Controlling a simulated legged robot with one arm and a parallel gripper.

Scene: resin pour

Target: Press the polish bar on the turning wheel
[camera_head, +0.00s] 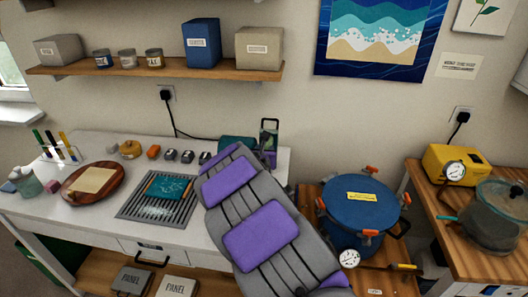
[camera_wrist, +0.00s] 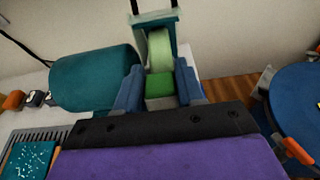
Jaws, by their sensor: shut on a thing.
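The polish bar (camera_wrist: 160,86) is a green block between the two blue fingers of my gripper (camera_wrist: 160,76) in the wrist view. My gripper is shut on it. The pale green wheel (camera_wrist: 160,50) stands upright just beyond the bar, inside a teal guard (camera_wrist: 153,21). The bar's far end is at the wheel's lower front; I cannot tell if they touch. One still picture does not show whether the wheel turns. In the head view my arm hides the gripper, bar and most of the wheel; the guard (camera_head: 269,128) shows above it.
A teal motor housing (camera_wrist: 95,78) sits left of the wheel. A slotted grille (camera_head: 130,208) with a teal panel (camera_head: 170,187) lies left of my arm. A blue lidded pot (camera_head: 360,202) with orange clamps stands close on the right. A shelf (camera_head: 160,68) hangs above.

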